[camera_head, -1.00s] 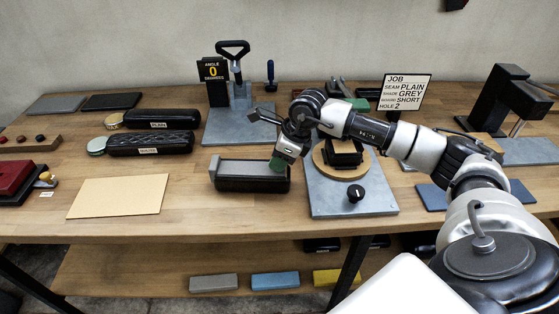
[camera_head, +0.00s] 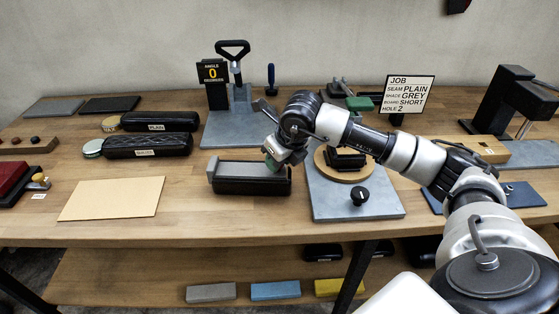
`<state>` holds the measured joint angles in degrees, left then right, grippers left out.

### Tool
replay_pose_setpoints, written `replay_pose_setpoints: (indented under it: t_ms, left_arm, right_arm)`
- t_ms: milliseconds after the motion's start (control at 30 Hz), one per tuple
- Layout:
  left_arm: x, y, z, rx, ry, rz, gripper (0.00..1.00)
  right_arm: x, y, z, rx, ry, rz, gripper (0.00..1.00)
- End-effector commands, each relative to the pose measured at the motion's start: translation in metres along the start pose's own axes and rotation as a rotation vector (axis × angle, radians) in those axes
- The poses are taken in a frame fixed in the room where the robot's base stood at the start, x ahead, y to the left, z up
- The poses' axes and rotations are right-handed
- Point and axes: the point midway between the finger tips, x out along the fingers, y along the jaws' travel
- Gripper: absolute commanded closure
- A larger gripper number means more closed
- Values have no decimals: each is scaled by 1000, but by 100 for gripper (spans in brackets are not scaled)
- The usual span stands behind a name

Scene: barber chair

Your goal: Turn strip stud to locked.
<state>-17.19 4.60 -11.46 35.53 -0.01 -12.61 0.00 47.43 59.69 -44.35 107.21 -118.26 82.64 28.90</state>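I cannot tell for sure which part is the strip stud. A black round knob with a white mark (camera_head: 359,195) stands on the front of a grey metal plate (camera_head: 330,208). This plate also bears a round wooden disc (camera_head: 322,168) with a black block, partly hidden by my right arm. My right gripper (camera_head: 274,163) points down at the right end of a long black holder with a grey top (camera_head: 238,186), left of the plate. A green piece shows at its fingertips, and I cannot tell whether it is gripped. My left gripper is out of view.
Black cases (camera_head: 150,146) and a tan sheet (camera_head: 112,199) lie to the left. An angle stand (camera_head: 213,88) and a job sign (camera_head: 407,94) stand behind. Coloured blocks (camera_head: 275,290) lie on the lower shelf. Bench space in front of the holder is clear.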

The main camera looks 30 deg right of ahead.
Motion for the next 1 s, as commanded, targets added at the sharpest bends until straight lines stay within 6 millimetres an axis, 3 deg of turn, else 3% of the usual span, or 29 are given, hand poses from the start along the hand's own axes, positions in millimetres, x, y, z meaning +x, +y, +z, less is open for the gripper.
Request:
replay_pose_setpoints:
  t_ms: [433,467,600,1000]
  left_arm:
    - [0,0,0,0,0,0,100]
    - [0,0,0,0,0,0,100]
    - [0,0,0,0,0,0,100]
    - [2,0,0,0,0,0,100]
  right_arm:
    - [-1,0,1,9,-2,-4,91]
    - [-1,0,1,9,-2,-4,64]
    - [0,0,1,9,-1,-4,43]
    - [-8,0,1,8,-2,-3,41]
